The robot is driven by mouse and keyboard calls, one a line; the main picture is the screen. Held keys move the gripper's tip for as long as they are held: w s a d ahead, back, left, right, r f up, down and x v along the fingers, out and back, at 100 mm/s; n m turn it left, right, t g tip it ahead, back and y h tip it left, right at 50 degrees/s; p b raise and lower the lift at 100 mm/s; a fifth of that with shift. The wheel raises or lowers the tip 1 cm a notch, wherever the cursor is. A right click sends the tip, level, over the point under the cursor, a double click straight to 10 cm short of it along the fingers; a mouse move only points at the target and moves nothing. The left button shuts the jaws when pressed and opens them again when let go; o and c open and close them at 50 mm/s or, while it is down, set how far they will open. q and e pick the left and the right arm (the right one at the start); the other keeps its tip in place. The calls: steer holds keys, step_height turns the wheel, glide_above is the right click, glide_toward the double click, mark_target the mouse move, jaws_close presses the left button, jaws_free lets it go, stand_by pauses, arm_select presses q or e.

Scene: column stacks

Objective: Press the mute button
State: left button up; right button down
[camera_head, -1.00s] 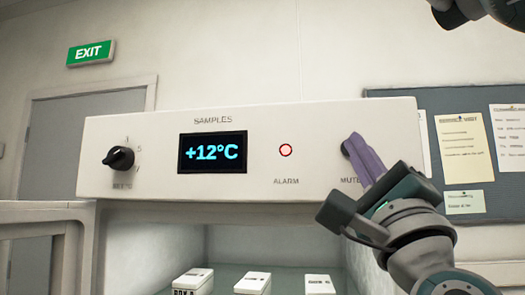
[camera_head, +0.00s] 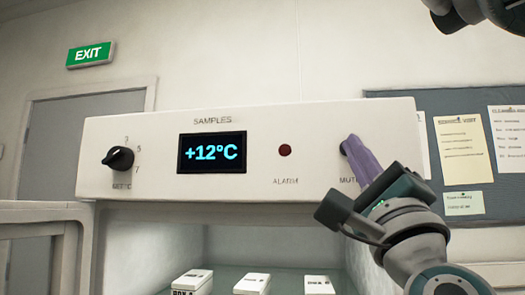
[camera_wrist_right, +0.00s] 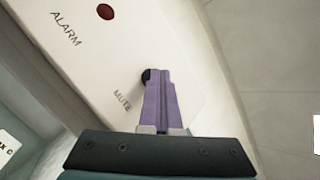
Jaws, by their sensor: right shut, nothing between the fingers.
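The mute button (camera_head: 344,149) is a small dark round knob at the right end of a white control panel (camera_head: 260,180), above the partly covered MUTE label. The fingertips overlap the button in both views. I cannot tell whether they touch it or whether it is pressed in. My left gripper is not in view.
The panel has a dark red alarm light (camera_head: 285,150), a display (camera_head: 212,152) reading +12°C and a black dial (camera_head: 118,158). Below is an open compartment with white boxes (camera_head: 252,283). A notice board (camera_head: 405,106) hangs behind at the right.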

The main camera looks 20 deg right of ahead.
stand_by(0.4)
steer(key=shift+s+a, duration=0.4)
steer(key=shift+s, duration=0.25)
steer(key=s+a, duration=0.1)
steer(key=s+p, duration=0.1)
steer(key=s+a, duration=0.1)
steer(key=s, duration=0.1)
steer(key=shift+s+a, duration=0.1)
steer(key=shift+a, duration=0.2)
stand_by(0.7)
